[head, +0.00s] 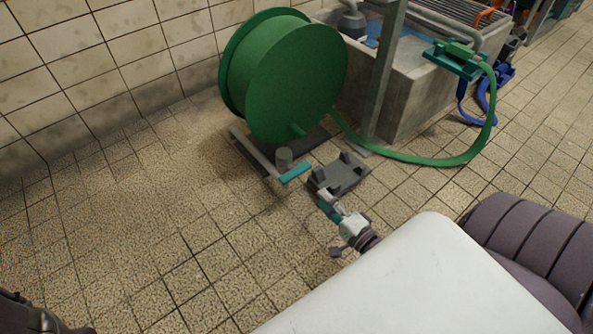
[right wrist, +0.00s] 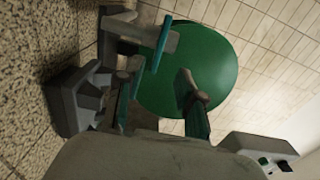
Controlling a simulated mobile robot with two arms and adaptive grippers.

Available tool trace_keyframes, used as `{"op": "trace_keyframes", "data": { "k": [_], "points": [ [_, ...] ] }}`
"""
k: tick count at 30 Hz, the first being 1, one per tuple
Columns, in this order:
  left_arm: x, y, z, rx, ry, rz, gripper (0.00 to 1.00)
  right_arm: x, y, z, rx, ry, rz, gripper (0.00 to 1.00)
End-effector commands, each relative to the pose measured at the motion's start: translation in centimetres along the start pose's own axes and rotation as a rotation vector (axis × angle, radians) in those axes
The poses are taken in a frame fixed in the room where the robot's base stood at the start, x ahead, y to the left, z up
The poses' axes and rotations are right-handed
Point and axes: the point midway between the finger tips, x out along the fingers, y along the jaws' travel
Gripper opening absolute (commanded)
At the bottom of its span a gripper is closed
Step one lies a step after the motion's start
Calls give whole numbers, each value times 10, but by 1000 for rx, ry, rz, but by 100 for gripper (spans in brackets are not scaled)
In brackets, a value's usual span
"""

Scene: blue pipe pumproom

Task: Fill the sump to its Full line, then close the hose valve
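The concrete sump (head: 425,98) stands at the upper right with bluish water in it; no Full line is readable. The green hose (head: 425,161) runs from the green reel (head: 290,75) over the floor to a green fitting (head: 455,58) at the sump's rim. The hose valve's teal lever (head: 296,171) is low in front of the reel, roughly crosswise to its grey pipe. It also shows in the right wrist view (right wrist: 163,45). My right gripper (head: 328,203) is open and empty, below and right of the lever, apart from it; its fingers show in the wrist view (right wrist: 160,88). My left gripper is out of view.
A dark grey bracketed base (head: 340,174) lies on the floor between my right gripper and the reel. A grey post (head: 384,75) stands before the sump. Blue hose (head: 484,98) lies beyond it. The tiled floor at left is clear.

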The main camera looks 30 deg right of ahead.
Motion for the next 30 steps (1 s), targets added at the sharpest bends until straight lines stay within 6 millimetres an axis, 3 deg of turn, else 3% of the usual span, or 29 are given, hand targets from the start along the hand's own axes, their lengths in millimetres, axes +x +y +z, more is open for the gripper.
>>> {"op": "trace_keyframes", "data": {
  "k": [9,15,21,30],
  "points": [
    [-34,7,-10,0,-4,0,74,68,4,0,-1,0,-6,38],
    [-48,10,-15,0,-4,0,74,103,2,0,-2,1,-4,38],
    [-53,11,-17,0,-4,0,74,120,1,0,-3,0,-1,38],
    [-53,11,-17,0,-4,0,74,123,0,0,-3,0,1,38]
  ]
}}
